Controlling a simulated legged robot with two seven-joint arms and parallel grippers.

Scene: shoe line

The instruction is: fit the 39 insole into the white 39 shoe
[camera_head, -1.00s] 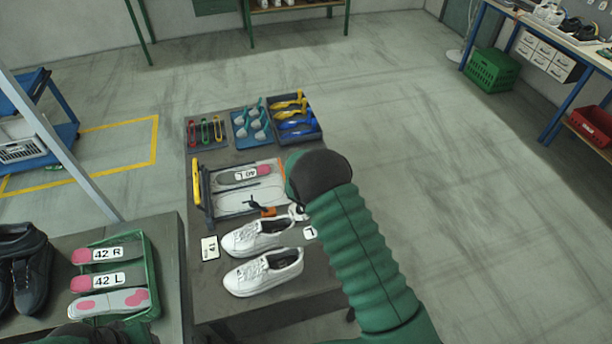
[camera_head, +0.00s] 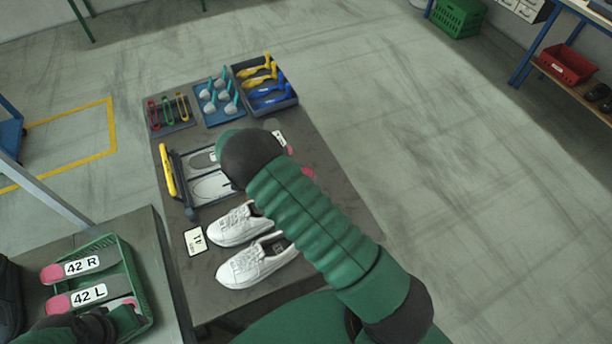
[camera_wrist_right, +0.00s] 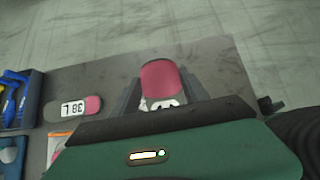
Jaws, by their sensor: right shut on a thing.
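My right gripper (camera_wrist_right: 163,95) is shut on an insole (camera_wrist_right: 160,78) with a pink end, seen in the right wrist view. The insole's label is mostly hidden, so its size cannot be read. In the head view my right forearm hides the gripper; a bit of pink (camera_head: 308,172) shows beside it. Two white shoes (camera_head: 235,225) (camera_head: 256,263) stand side by side on the dark table, left of my forearm, their openings partly covered by it. No size can be read on them. Of my left arm only a part shows at the bottom left, with no fingertips.
A 38 L insole (camera_wrist_right: 73,108) lies on the table. A tray with insoles (camera_head: 210,187), a yellow-handled tool (camera_head: 167,170) and a card (camera_head: 195,240) are near the shoes. Tool trays (camera_head: 219,105) stand at the back. A green basket (camera_head: 137,285) holds 42 insoles.

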